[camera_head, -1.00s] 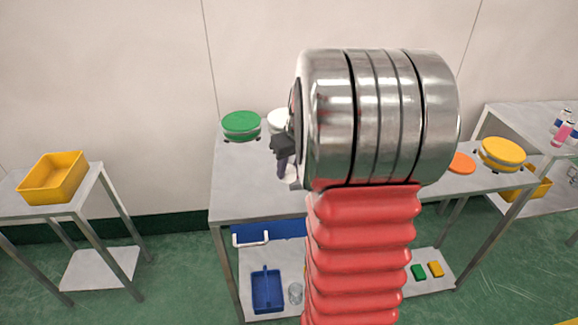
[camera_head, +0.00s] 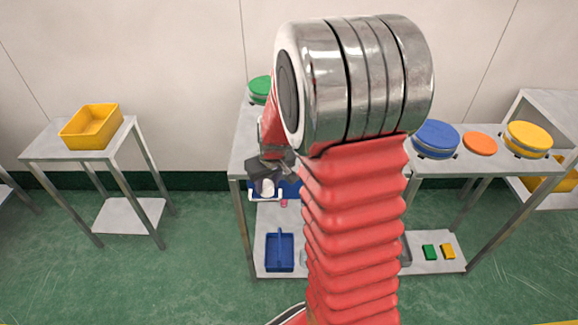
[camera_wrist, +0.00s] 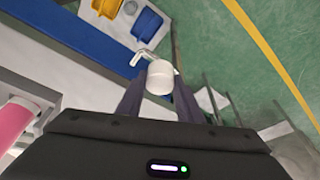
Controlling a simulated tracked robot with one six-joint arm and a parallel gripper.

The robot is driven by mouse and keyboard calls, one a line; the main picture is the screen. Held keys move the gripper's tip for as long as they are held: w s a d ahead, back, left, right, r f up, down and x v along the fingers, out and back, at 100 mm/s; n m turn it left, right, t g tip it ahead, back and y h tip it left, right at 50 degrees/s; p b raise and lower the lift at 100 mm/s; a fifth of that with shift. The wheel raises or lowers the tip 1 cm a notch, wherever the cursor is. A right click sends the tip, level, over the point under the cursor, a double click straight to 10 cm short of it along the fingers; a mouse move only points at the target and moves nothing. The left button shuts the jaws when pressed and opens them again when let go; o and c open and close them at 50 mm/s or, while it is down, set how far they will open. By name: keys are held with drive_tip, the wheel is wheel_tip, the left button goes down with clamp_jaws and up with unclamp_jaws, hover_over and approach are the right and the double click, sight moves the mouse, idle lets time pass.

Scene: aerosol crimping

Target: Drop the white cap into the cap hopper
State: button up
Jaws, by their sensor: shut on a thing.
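The white cap (camera_wrist: 160,78) is between the two dark fingers of my gripper (camera_wrist: 160,98) in the wrist view. The jaws are shut on it. In the head view, my gripper (camera_head: 266,180) is at the front edge of the middle table, with the small white cap (camera_head: 267,187) at its tips. It overlaps a blue part with a white handle (camera_head: 281,193) at the table front; I cannot tell whether they touch. I cannot tell which container is the cap hopper. A yellow open bin (camera_head: 91,128) stands on the left table, apart from my gripper.
Green, blue (camera_head: 436,137), orange (camera_head: 480,144) and yellow (camera_head: 526,138) round lids are on the table. A blue tray (camera_head: 279,252) and small green and yellow blocks are on the lower shelf. A pink cylinder (camera_wrist: 14,121) is close by at left. Green floor is clear in front.

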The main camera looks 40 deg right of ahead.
drive_tip(key=w+a+f, duration=0.1)
drive_tip(key=a+f, duration=0.4)
drive_tip(key=a, duration=0.3)
drive_tip(key=w+a+f+n, duration=0.1)
drive_tip(key=a+f, duration=0.4)
drive_tip(key=a, duration=0.2)
drive_tip(key=shift+w+a+f, duration=0.25)
drive_tip(key=shift+w+a, duration=0.05)
drive_tip(key=shift+a, duration=0.05)
